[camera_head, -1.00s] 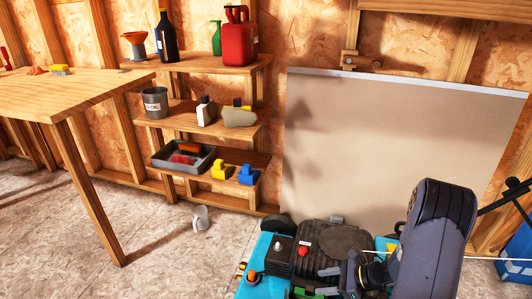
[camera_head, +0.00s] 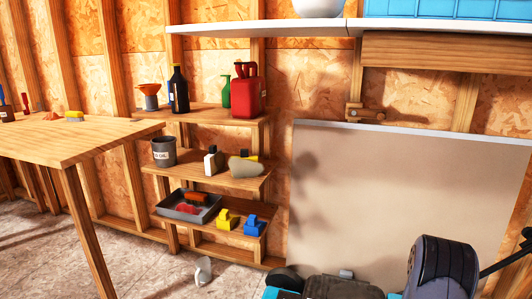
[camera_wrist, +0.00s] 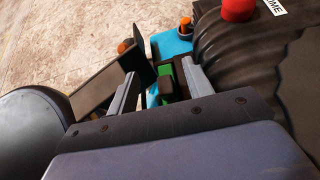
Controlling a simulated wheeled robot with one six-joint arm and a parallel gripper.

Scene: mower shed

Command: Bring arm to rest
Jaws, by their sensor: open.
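My gripper (camera_wrist: 160,70) shows in the wrist view with its two grey fingers apart. Beyond and between them lies a green part with a black block (camera_wrist: 168,86), close to the blue deck of the mower. I see no object clamped in the fingers. In the head view my dark arm (camera_head: 440,268) stands at the bottom right, and its gripper end is below the picture. The mower (camera_head: 340,288) shows only as a black and blue top edge there. In the wrist view its black ribbed engine cover (camera_wrist: 255,60) with a red cap (camera_wrist: 237,9) is right of my fingers.
A grey-beige panel (camera_head: 400,190) leans on the wall behind my arm. A stepped wooden shelf (camera_head: 205,172) with bottles, a red can (camera_head: 248,92) and a grey tray (camera_head: 172,212) stands left. A wooden table (camera_head: 70,140) is at far left. A white wall shelf (camera_head: 260,28) hangs above.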

